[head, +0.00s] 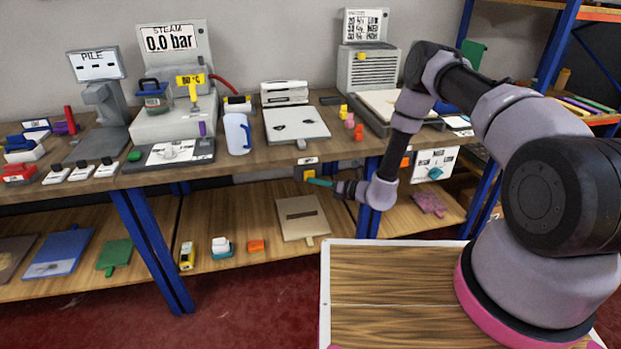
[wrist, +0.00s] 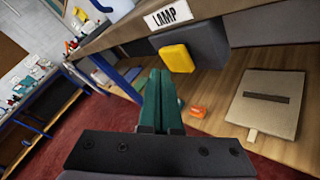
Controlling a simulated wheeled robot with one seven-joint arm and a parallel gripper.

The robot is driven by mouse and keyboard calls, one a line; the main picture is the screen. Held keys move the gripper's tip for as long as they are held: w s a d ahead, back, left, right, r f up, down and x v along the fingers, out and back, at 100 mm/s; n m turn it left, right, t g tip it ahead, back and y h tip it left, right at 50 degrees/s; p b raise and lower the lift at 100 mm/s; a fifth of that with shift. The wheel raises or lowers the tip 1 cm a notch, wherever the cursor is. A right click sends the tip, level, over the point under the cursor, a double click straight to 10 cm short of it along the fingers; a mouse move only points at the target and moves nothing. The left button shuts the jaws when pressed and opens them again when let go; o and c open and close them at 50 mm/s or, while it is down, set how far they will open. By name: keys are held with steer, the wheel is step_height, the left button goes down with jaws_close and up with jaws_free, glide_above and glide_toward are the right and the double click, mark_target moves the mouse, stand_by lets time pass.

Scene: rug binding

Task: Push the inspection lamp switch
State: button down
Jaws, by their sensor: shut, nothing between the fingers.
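The lamp switch is a yellow block (head: 311,173) under the front edge of the workbench, below a small label. In the wrist view the yellow switch (wrist: 176,58) hangs on a dark housing just under a white LAMP label (wrist: 168,15). My gripper (head: 309,180) is at the switch, its green fingers pointing left in the head view. In the wrist view my gripper (wrist: 160,73) is shut and empty, with its tips just below and left of the switch. I cannot tell whether they touch it.
The workbench (head: 245,166) above carries the steam unit (head: 172,122), a blue jug (head: 237,134) and many small items. On the lower shelf lie a beige clipboard-like panel (head: 301,216) and an orange block (head: 256,246). A blue leg (head: 150,250) stands to the left.

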steer(key=shift+s, duration=0.2)
steer(key=s+d, duration=0.1)
steer(key=s, duration=0.4)
steer(key=shift+s+d, duration=0.4)
steer(key=s+d+r+n+g, duration=0.1)
steer(key=s+r+n+g, duration=0.4)
steer(key=r, duration=1.1)
steer(key=d+r+n+g, duration=0.2)
steer(key=r+n+g, duration=0.2)
steer(key=r+n, duration=0.95)
steer(key=s+d+r+n+t+h, duration=0.8)
steer(key=s+d+r+h, duration=0.4)
steer(key=s+d+r, duration=0.7)
steer(key=d+r, duration=0.3)
steer(key=r, duration=0.1)
steer(key=shift+s+r, duration=0.15)
steer(key=shift+r, duration=0.1)
